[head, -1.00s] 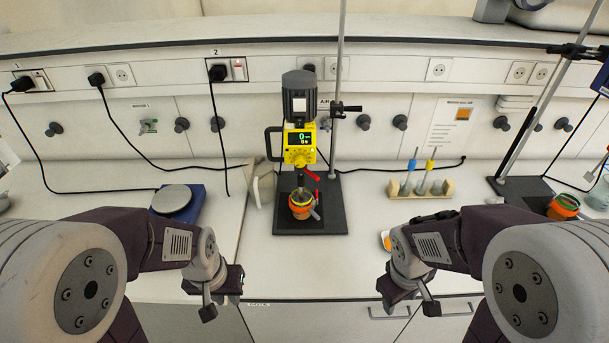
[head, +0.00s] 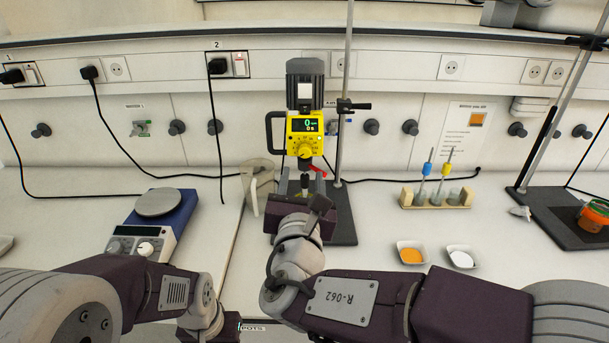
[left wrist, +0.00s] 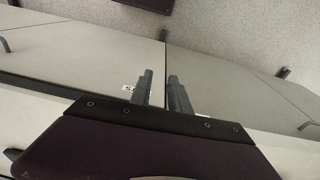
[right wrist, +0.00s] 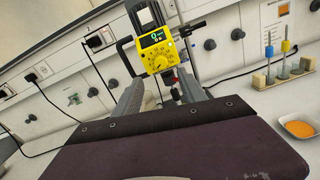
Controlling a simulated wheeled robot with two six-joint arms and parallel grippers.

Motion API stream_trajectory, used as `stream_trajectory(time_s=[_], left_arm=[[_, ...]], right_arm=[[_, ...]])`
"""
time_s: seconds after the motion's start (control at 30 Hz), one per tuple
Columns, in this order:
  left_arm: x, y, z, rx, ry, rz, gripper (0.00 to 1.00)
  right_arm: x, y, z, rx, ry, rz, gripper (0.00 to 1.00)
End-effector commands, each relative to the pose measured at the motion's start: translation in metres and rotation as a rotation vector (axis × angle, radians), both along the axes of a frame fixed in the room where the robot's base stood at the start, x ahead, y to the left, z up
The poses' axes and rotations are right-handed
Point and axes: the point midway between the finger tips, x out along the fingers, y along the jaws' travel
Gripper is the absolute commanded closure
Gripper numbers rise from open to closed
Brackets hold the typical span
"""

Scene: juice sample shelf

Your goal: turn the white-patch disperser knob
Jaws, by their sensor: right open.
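The yellow disperser (head: 307,128) stands on its rod at mid bench, with a grey motor on top bearing a pale patch (head: 304,92). Its yellow round knob (head: 304,150) is on the front under a lit display. The knob also shows in the right wrist view (right wrist: 160,63). My right gripper (head: 302,184) is below and in front of the knob, open and empty, apart from it. It hides the vessel under the disperser. My left gripper (left wrist: 159,76) is low by the bench front, empty, with a narrow gap between its fingers.
A blue hotplate (head: 160,222) stands to the left, a tube rack (head: 436,198) to the right. Bowls of orange (head: 410,254) and white (head: 462,257) material lie in front of the rack. A clear jug (head: 258,178) stands beside the disperser. Another stand is at far right.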

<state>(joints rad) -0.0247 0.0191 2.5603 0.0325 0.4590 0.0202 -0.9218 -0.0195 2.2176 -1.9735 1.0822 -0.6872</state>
Motion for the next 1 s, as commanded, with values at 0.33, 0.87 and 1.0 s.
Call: stream_trajectory(time_s=[0.33, 0.87, 1.0], left_arm=[[0.0, 0.0, 0.011, 0.0, -0.001, 0.0, 0.77], [0.0, 0.0, 0.018, 0.0, -0.001, 0.0, 0.77], [0.0, 0.0, 0.018, 0.0, -0.001, 0.0, 0.77]], right_arm=[[0.047, -0.004, 0.003, 0.0, 0.004, -0.007, 0.52], [0.092, -0.004, 0.001, 0.003, 0.004, -0.003, 0.52], [0.091, -0.004, 0.001, 0.003, 0.004, -0.003, 0.79]])
